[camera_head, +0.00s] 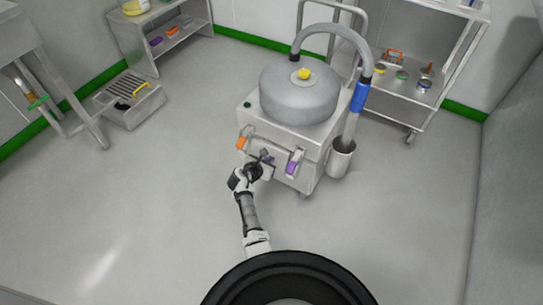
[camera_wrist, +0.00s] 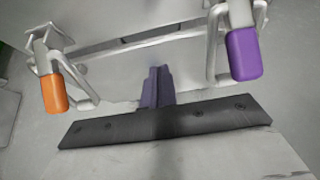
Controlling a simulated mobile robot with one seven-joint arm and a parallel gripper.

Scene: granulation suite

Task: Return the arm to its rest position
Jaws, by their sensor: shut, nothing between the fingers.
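My gripper (camera_head: 266,158) is at the end of my outstretched arm, close in front of the steel machine (camera_head: 299,95) in the head view. In the wrist view its fingers (camera_wrist: 157,88) are together with nothing between them, in front of the machine's pale front face. An orange-gripped handle (camera_wrist: 54,93) is to the left of the fingers and a purple-gripped handle (camera_wrist: 244,54) to the right. The fingers appear apart from both handles. I cannot tell whether the fingertips touch the machine's front.
A hose with a blue grip (camera_head: 360,96) hangs into a steel cup (camera_head: 341,158) at the machine's right. A wheeled shelf cart (camera_head: 420,98) stands at the back right. A slatted step (camera_head: 129,99) and a steel table (camera_head: 30,45) are at the left. The floor around my arm is clear.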

